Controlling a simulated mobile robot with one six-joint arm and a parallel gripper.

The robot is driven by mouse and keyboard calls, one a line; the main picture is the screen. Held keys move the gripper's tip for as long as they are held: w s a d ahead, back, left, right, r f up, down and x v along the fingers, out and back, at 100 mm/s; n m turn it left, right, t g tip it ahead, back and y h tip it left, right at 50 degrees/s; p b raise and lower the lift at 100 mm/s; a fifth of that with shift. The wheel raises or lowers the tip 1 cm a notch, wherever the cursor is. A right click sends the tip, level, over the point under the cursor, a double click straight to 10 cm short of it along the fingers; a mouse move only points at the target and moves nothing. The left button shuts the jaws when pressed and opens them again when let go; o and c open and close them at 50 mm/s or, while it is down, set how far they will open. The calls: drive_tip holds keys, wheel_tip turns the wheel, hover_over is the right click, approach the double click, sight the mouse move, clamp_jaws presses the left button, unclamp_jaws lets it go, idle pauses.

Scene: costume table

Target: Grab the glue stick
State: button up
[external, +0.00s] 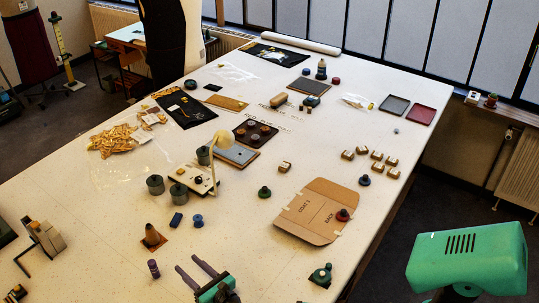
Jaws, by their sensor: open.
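A small purple cylinder (153,268), which looks like the glue stick, stands on the white table (110,215) near the front; it is too small to read any label. My gripper (188,263) is at the bottom of the view, its two dark fingers spread and pointing up-left. It is open and empty. The purple cylinder is to the left of the fingertips, with a gap of bare table between them. The back of my gripper is cut off by the bottom edge.
A brown cone (151,236) stands just beyond the purple cylinder. A blue block (177,220) and a blue spool (198,221) lie farther back. A cardboard sheet (310,213) lies to the right, and a green-based object (321,275) is right of my gripper.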

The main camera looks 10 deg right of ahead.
sight(155, 268)
drive_tip(key=s+a, duration=0.1)
drive_tip(key=s, duration=0.1)
drive_tip(key=s+a+n+y, duration=0.1)
drive_tip(key=s, duration=0.2)
drive_tip(key=s+a+n+g, duration=0.1)
drive_tip(key=s, duration=0.1)
drive_tip(key=shift+s+a+f, duration=0.15)
drive_tip(key=shift+s+f, duration=0.05)
drive_tip(key=shift+f, duration=0.05)
drive_tip(key=shift+w, duration=0.1)
drive_tip(key=shift+p+x, duration=0.6)
drive_tip(key=shift+x, duration=3.7)
drive_tip(key=shift+a, duration=0.1)
drive_tip(key=shift+r+p+x, duration=0.2)
drive_tip(key=shift+p+x, duration=0.35)
drive_tip(key=shift+x, duration=1.95)
drive_tip(key=shift+a, duration=0.15)
